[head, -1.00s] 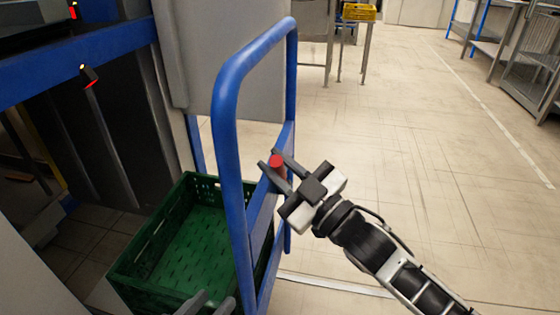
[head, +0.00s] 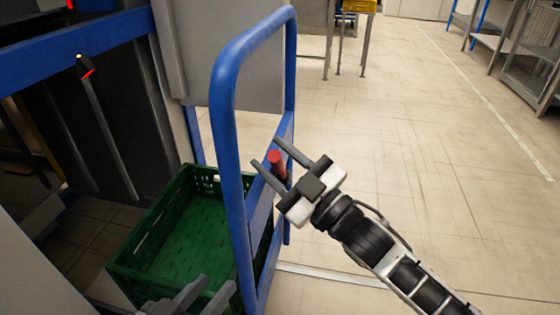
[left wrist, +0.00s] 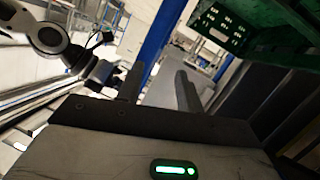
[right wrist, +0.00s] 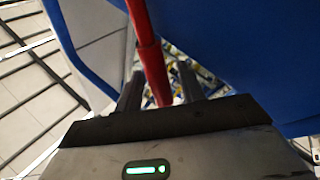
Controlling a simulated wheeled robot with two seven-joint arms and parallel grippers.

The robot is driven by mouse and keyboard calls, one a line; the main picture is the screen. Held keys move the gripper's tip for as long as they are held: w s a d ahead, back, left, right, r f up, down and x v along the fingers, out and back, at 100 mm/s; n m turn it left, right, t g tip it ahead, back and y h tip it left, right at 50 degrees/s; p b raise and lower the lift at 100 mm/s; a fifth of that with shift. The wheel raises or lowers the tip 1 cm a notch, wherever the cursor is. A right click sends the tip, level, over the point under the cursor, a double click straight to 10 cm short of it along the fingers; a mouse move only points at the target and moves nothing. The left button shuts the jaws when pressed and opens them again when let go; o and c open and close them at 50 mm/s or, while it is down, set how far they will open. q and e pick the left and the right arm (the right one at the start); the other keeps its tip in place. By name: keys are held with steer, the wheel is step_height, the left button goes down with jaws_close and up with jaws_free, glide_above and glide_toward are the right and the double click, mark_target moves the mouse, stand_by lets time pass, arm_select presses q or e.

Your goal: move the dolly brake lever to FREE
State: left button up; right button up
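The red brake lever (head: 277,163) stands at the dolly's blue handle frame (head: 232,120), on its right side. In the head view my right gripper (head: 268,152) is at the lever, with one finger to either side of it. In the right wrist view the red lever (right wrist: 149,55) runs between the fingers of my right gripper (right wrist: 160,82), with a gap at each finger, so the gripper is open. No FREE marking is readable. My left gripper (head: 205,292) is low at the bottom edge, in front of the green crate; the left wrist view shows its fingers apart and empty (left wrist: 158,82).
A green crate (head: 150,222) sits on the dolly, left of the handle frame. A blue beam and dark machine frame (head: 70,60) stand at the left. A yellow crate (head: 358,6) is on a stand at the back.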

arm_select(q)
steer(key=shift+f, duration=0.15)
arm_select(e)
steer(key=shift+s+d+f, duration=0.15)
steer(key=shift+s+d, duration=0.1)
steer(key=shift+d, duration=0.05)
arm_select(q)
steer(key=shift+s+a+f+g+p, duration=0.1)
steer(key=shift+a+f+g+p, duration=0.3)
steer(key=shift+p, duration=0.55)
arm_select(e)
steer(key=v, duration=1.5)
arm_select(q)
steer(key=shift+d, duration=0.1)
arm_select(e)
steer(key=shift+d, duration=0.1)
